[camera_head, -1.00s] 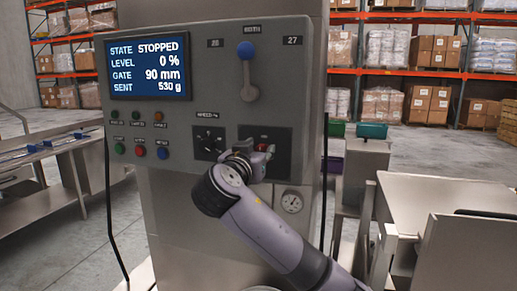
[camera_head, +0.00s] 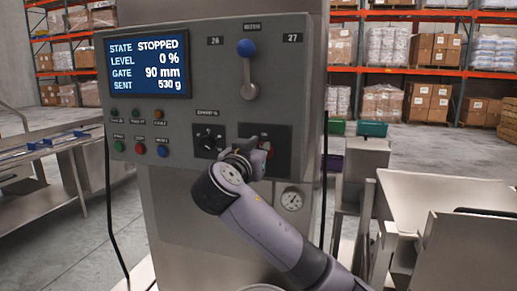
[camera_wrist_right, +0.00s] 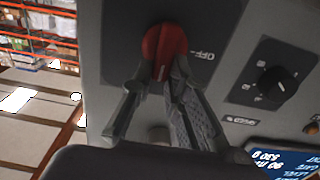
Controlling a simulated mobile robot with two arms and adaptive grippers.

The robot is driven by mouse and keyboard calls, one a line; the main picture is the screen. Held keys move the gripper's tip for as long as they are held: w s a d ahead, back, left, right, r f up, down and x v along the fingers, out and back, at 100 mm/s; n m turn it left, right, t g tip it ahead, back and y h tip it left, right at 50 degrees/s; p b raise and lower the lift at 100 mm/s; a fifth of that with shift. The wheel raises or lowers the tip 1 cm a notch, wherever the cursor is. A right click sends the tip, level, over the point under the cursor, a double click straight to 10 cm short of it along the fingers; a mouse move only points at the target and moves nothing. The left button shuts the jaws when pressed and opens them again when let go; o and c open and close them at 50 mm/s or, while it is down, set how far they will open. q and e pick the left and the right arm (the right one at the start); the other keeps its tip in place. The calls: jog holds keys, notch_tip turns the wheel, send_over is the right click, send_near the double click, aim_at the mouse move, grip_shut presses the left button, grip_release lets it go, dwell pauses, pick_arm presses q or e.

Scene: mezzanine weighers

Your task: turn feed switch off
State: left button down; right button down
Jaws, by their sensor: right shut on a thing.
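The feed switch is a red rotary knob (camera_head: 266,146) on a dark plate at the lower right of the grey control panel. My right gripper (camera_head: 259,153) is at it and hides part of it. In the right wrist view the red knob (camera_wrist_right: 164,47) sits between the two fingertips of my right gripper (camera_wrist_right: 158,78), which are shut on it. An "OFF" label (camera_wrist_right: 200,56) shows upside down beside the knob. The screen (camera_head: 148,67) reads STOPPED, level 0 %, gate 90 mm, sent 530 g. My left gripper is not in view.
A black dial (camera_head: 209,142) is just left of the switch, with several small buttons further left. A blue-knobbed lever (camera_head: 247,48) is above and a round gauge (camera_head: 292,200) below. Steel hoppers (camera_head: 450,205) stand to the right. A black cable hangs along each side of the panel.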

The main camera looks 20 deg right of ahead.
jog(key=shift+w+a+f+n+p, duration=0.3)
jog(key=shift+n+p, duration=1.4)
jog(key=shift+n, duration=1.3)
jog(key=shift+w+a+f+n+p, duration=0.1)
jog(key=shift+a+f+n+p, duration=0.25)
jog(key=shift+n+p, duration=2.05)
jog(key=shift+w+a+f+n+p, duration=0.3)
jog(key=shift+n+p, duration=0.75)
jog(key=shift+n, duration=2.55)
jog(key=shift+s+f, duration=0.1)
jog(key=shift+f, duration=0.05)
jog(key=c, duration=1.6)
grip_release()
jog(key=shift+o, duration=0.2)
